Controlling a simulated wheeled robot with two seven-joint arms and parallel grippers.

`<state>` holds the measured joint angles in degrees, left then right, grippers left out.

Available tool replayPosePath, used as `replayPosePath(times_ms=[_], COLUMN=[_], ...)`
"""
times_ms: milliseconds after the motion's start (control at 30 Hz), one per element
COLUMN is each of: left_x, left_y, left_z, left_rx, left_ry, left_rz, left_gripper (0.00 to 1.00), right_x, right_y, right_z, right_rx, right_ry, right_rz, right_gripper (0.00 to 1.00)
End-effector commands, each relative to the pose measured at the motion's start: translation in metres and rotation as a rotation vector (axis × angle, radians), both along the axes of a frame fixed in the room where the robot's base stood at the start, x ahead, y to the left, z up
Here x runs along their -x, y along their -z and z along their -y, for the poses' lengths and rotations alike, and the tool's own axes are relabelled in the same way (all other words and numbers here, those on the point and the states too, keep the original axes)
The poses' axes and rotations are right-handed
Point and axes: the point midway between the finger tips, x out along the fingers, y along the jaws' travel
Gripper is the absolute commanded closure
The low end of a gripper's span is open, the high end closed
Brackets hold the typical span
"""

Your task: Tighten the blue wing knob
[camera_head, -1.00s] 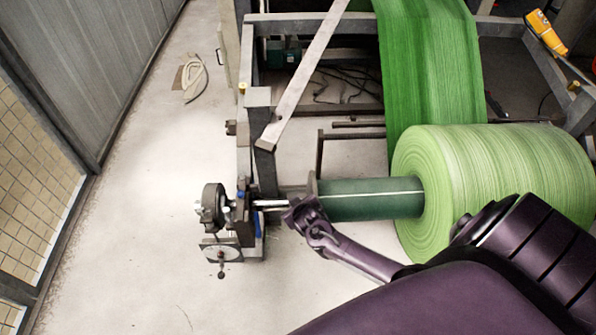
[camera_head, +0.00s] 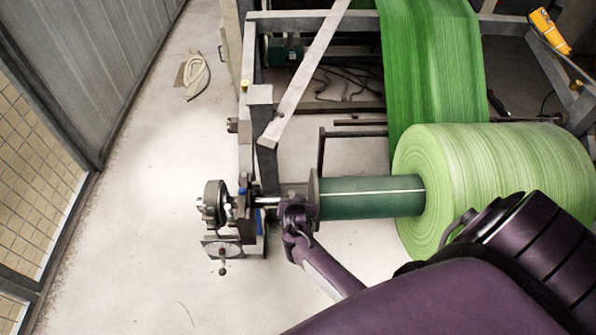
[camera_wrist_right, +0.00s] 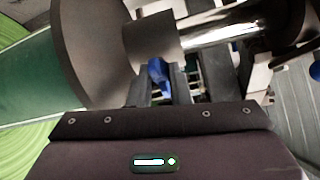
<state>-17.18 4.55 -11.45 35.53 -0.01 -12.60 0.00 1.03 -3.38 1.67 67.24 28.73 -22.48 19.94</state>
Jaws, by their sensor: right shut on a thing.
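The blue wing knob (camera_wrist_right: 158,75) shows in the right wrist view, on the collar beside the dark round flange (camera_wrist_right: 95,50). My right gripper (camera_wrist_right: 162,88) is shut on the knob, with its dark fingers on both sides of it. In the head view my right gripper (camera_head: 296,212) is at the shaft, just left of the flange (camera_head: 314,188). The knob is hidden there behind the gripper. My left gripper is not in view.
A green core (camera_head: 365,198) carries the big light green roll (camera_head: 490,185) to the right. The shaft's left end rests in a bracket with a round handwheel (camera_head: 213,204). Another blue part (camera_wrist_right: 315,70) shows at the right wrist view's edge.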

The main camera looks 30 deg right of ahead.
Motion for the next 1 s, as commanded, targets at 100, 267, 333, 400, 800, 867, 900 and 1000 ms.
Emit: replayPosePath(times_ms=[100,267,333,400,800,867,900,1000], left_x=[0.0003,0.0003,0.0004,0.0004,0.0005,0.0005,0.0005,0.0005], left_y=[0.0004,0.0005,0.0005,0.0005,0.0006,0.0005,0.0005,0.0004], left_z=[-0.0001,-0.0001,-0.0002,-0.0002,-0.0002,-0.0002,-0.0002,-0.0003], left_rx=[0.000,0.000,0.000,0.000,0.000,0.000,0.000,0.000], left_ry=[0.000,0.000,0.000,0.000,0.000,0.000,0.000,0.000], left_rz=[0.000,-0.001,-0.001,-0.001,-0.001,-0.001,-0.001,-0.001], left_gripper=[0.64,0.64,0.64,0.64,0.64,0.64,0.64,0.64], right_x=[0.0011,0.0012,0.0012,0.0012,0.0009,0.0007,0.0005,0.0003], right_y=[0.0010,0.0009,0.0008,0.0008,0.0007,0.0005,0.0005,0.0003], right_z=[0.0009,0.0012,0.0015,0.0015,0.0011,0.0009,0.0007,0.0004], right_rx=[-0.015,-0.026,-0.028,-0.028,-0.028,-0.028,-0.028,-0.028], right_ry=[0.030,0.050,0.053,0.054,0.052,0.051,0.051,0.050], right_rz=[0.007,0.013,0.015,0.015,0.015,0.016,0.016,0.017], right_gripper=[1.00,1.00,1.00,1.00,0.66,0.61,0.61,0.61])
